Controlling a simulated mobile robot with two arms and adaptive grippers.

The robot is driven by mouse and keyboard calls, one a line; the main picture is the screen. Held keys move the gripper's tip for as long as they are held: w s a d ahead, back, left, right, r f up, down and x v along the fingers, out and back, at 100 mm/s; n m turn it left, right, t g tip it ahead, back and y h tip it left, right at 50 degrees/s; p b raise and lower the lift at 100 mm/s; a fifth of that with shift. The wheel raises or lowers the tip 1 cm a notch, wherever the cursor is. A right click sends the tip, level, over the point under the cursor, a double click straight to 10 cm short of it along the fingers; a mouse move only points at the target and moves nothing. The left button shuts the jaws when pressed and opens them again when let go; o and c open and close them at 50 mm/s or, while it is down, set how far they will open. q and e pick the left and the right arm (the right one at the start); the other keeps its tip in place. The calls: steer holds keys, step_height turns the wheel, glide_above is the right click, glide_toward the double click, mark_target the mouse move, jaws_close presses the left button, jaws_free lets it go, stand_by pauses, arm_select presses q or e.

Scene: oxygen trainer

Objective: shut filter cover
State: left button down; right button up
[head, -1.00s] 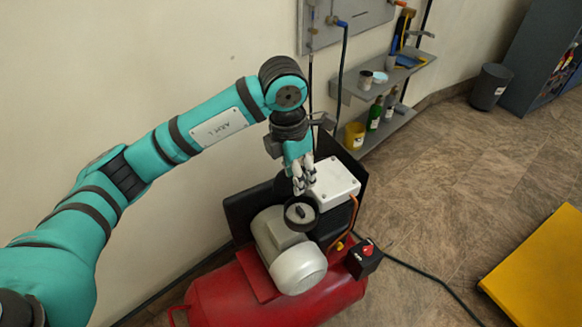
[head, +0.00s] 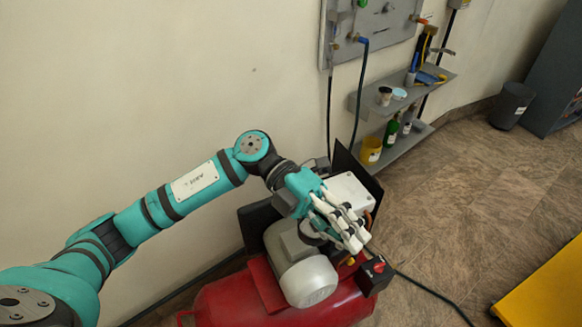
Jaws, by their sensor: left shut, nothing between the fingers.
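My left gripper (head: 346,228) reaches down over the compressor from the upper left. Its pale fingers are together with nothing seen between them. They lie in front of the dark round filter housing (head: 311,236), of which only a small part shows beside the grey motor (head: 303,270). Whether the filter cover is open or shut is hidden, and I cannot tell whether the fingers touch it. The white box (head: 350,189) sits just behind the fingers. My right gripper is not in view.
The red compressor tank (head: 240,302) is below the motor. A black box with a red switch (head: 375,270) is at its right. A grey shelf (head: 435,82) with bottles is on the wall. A yellow platform (head: 545,290) is at right, with open floor between.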

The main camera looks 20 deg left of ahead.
arm_select(q)
step_height(320, 180, up, 6)
steer(key=w+a+n+t+h, duration=0.2)
steer(key=a+n+h, duration=0.1)
steer(key=n+h, duration=0.45)
steer(key=w+a+r+n+t+p, duration=0.1)
steer(key=w+a+n+t, duration=0.3)
steer(key=n+t, duration=0.5)
steer(key=w+a+r+n+t, duration=0.1)
steer(key=w+a+n+t, duration=0.3)
steer(key=n+t, duration=0.55)
steer(key=w+a+f+n+t+y, duration=0.1)
steer(key=a+f+n+y, duration=0.6)
steer(key=n, duration=0.6)
steer(key=w+a+f+n+t+y, duration=0.1)
steer(key=a+f+n+y, duration=0.5)
steer(key=f+n, duration=0.55)
steer(key=w+d+r+n+y+p, duration=0.1)
steer(key=w+d+p, duration=0.5)
steer(key=d, duration=0.2)
steer(key=shift+w+r+n, duration=0.15)
steer(key=shift+r+n, duration=0.2)
steer(key=shift+r, duration=0.05)
